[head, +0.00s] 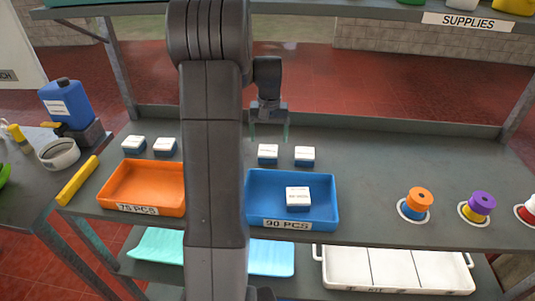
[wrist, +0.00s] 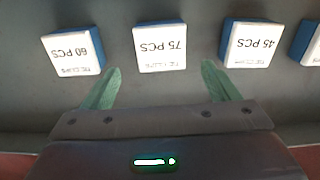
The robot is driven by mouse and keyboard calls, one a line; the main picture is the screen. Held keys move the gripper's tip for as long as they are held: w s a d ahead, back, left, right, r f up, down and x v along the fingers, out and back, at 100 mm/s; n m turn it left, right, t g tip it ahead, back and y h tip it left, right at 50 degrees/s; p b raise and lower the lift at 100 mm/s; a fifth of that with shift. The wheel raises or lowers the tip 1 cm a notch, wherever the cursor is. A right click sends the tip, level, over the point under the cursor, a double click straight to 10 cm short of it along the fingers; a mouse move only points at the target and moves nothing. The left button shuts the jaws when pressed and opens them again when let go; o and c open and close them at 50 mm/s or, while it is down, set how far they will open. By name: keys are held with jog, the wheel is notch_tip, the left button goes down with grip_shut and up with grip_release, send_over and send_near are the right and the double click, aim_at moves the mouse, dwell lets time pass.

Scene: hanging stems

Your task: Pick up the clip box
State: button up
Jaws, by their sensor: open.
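My gripper (head: 269,133) is open and empty, hanging over the back of the shelf behind the row of clip boxes. In the wrist view, its two green fingers (wrist: 160,68) point toward a white-topped clip box (wrist: 160,47) marked "75 PCS", upside down, whose near edge lies roughly between the fingertips. A "60 PCS" box (wrist: 74,50) and a "45 PCS" box (wrist: 250,44) flank it. In the head view, two blue-and-white boxes (head: 268,151) (head: 305,154) stand below the gripper. Another clip box (head: 298,195) sits in the blue tray (head: 258,186).
Two more boxes (head: 134,143) (head: 165,146) stand behind an orange tray (head: 150,187) marked "75 PCS". The blue tray reads "90 PCS". Spools (head: 418,200) (head: 480,206) stand at the right. My arm hides the middle of the shelf. The back right is clear.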

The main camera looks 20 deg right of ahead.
aim_at(268, 148)
jog(key=shift+s+a+f+p, duration=0.1)
jog(key=shift+f+p, duration=0.15)
jog(key=shift+f, duration=1.25)
jog(key=shift+a+f+p, duration=0.1)
jog(key=shift+f+p, duration=0.15)
jog(key=shift+f, duration=1.25)
jog(key=c, duration=1.1)
